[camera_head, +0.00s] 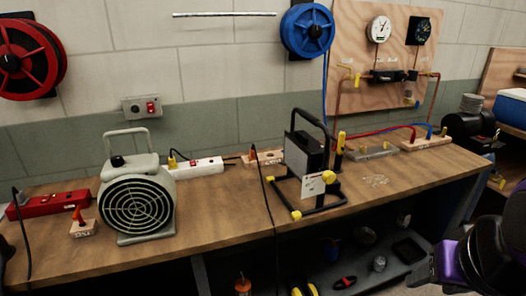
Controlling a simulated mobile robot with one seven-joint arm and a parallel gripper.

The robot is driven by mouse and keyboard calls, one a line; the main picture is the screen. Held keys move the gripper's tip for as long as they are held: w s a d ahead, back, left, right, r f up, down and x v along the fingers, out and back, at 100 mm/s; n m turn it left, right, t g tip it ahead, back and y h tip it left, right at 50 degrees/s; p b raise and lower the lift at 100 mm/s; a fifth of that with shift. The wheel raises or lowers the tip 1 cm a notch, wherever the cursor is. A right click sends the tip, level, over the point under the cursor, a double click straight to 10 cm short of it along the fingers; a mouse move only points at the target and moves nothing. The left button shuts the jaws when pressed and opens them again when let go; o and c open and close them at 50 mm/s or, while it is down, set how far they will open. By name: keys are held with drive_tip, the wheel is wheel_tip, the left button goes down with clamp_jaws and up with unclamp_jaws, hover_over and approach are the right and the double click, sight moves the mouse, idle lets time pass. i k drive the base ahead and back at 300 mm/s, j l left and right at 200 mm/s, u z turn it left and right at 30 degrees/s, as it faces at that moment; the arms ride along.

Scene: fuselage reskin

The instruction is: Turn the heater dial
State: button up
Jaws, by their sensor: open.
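The heater (137,205) is a grey-green fan heater with a round black grille and a carry handle. It stands upright on the left part of the wooden workbench. A small black dial (117,161) sits on its top at the left, below the handle; its setting is too small to read. My gripper (424,280) is at the lower right, in front of the bench, far from the heater and dial. It is open, partly cut by dark surroundings, and no held object shows.
The workbench (230,215) carries a white power strip (197,167) behind the heater, a red strip (48,203) at left and a black-framed floodlight (308,160) at centre. A cable hangs over the bench front. Tools lie on the shelf (375,268) below.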

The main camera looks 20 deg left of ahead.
sight(116, 161)
drive_tip(key=u, duration=1.9)
drive_tip(key=i+j+z, duration=0.7)
drive_tip(key=j+z, duration=0.2)
drive_tip(key=i+j+z, duration=0.1)
drive_tip(key=j+z, duration=0.2)
drive_tip(key=j, duration=0.2)
